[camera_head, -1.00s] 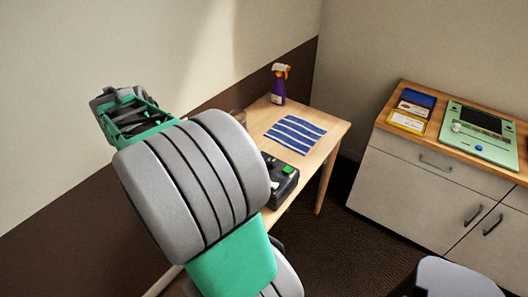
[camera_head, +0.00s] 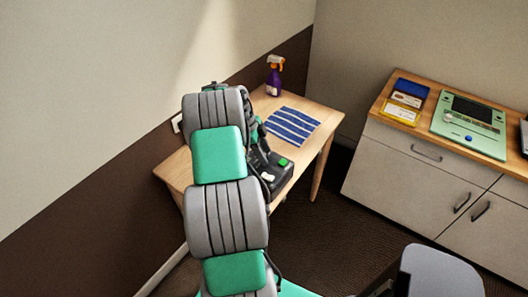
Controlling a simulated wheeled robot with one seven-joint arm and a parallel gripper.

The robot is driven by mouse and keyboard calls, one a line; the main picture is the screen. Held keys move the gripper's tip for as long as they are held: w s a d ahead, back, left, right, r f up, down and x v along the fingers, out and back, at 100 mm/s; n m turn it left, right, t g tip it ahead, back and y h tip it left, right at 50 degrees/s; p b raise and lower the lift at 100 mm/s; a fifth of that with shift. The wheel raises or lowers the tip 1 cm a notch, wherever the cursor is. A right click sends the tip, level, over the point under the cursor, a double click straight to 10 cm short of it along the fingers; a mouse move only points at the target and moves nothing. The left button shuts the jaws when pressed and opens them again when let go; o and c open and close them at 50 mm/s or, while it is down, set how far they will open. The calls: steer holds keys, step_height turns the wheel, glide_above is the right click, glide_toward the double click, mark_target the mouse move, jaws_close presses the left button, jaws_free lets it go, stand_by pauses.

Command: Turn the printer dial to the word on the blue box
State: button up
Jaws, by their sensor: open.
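A blue box (camera_head: 413,88) with a pale label lies on the wooden cabinet top at the right; its word is too small to read. A light green device (camera_head: 455,128) with a dark screen, a small pale knob and a blue button lies to its right. A black device (camera_head: 280,183) with a green button and pale parts sits on the wooden table, partly hidden by my arm. I cannot tell for certain which device is the printer or where a dial points. My arm rises in the middle of the view; its gripper is hidden behind it.
A yellow box (camera_head: 399,112) lies in front of the blue box. A striped blue cloth (camera_head: 291,125) and a purple spray bottle (camera_head: 274,78) are on the table (camera_head: 322,122). Dark floor (camera_head: 335,225) lies between table and cabinet (camera_head: 400,180). A grey seat-like shape (camera_head: 440,272) stands at the lower right.

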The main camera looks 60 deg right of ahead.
jaws_close()
stand_by(0.5)
